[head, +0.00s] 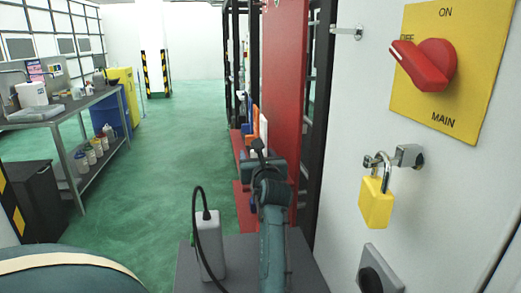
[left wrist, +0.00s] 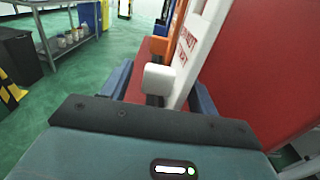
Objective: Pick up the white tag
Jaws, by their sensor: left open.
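The white tag (head: 263,128) stands upright at the red panel in the head view, right of an orange tag (head: 251,124). In the left wrist view the white tag (left wrist: 203,45) is large, tilted in the picture, with red lettering. A white block (left wrist: 157,79) is beside its lower part. My left gripper (head: 258,160) is just below and in front of the tag. In the left wrist view my left gripper (left wrist: 161,88) is open, with blue fingers on either side of the white block and the tag's lower end. Contact cannot be seen. My right gripper is not in view.
A red panel (head: 283,80) rises close on the right of the tags. A white cabinet wall with a red switch (head: 423,65) and a yellow padlock (head: 376,202) is at the right. A workbench (head: 75,108) stands left; green floor between is clear.

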